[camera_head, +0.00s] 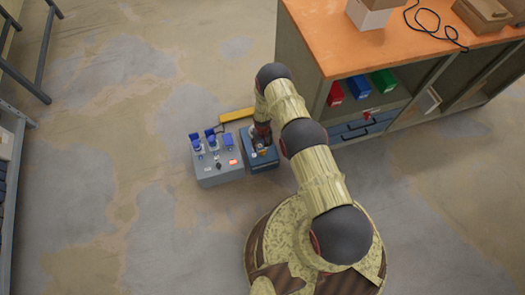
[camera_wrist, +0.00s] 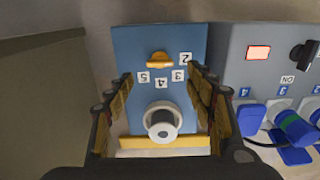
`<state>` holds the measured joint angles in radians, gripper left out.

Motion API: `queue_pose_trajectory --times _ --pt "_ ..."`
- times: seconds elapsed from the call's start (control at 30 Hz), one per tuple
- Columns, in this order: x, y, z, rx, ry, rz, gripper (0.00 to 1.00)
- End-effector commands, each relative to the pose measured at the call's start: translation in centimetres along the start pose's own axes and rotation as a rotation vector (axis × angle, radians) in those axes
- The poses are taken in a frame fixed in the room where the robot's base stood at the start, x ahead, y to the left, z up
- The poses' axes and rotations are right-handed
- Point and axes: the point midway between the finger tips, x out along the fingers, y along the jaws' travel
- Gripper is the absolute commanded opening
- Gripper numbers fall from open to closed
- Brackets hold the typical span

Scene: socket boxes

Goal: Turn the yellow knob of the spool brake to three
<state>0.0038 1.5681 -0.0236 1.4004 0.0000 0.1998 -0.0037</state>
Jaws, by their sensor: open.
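The spool brake is a blue box (camera_head: 262,162) on the floor. It fills the middle of the wrist view (camera_wrist: 135,45). Its yellow knob (camera_wrist: 159,60) sits above an arc of number tiles, with the tile three (camera_wrist: 178,75) at lower right of the knob. Which number the knob points to is too small to tell. A white spool with a dark centre (camera_wrist: 162,123) is nearer the wrist camera. My gripper (camera_wrist: 160,82) is open, its fingers either side of the tiles and spool, apart from the knob. In the head view my arm partly hides the box.
A grey box (camera_head: 217,172) with blue plugs, a lit red switch and a black knob stands left of the blue box. A yellow bar (camera_head: 237,115) lies behind. A wooden-topped workbench (camera_head: 340,45) stands to the right.

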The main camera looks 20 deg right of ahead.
Motion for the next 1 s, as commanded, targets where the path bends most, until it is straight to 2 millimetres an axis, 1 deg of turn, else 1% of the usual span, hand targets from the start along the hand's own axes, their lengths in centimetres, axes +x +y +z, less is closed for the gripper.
queue_pose_trajectory --times 0.3,0.5,0.63,0.9,1.0 --pt "4.7 0.0 -0.1 0.0 0.003 0.0 0.55" --pt "6.9 0.0 -0.2 0.0 0.004 0.0 0.55" --pt "7.4 0.0 -0.2 0.0 0.004 0.0 0.55" --pt "7.4 0.0 -0.2 0.0 0.004 0.0 0.55" --pt "7.4 0.0 -0.2 0.0 0.003 0.0 0.49"
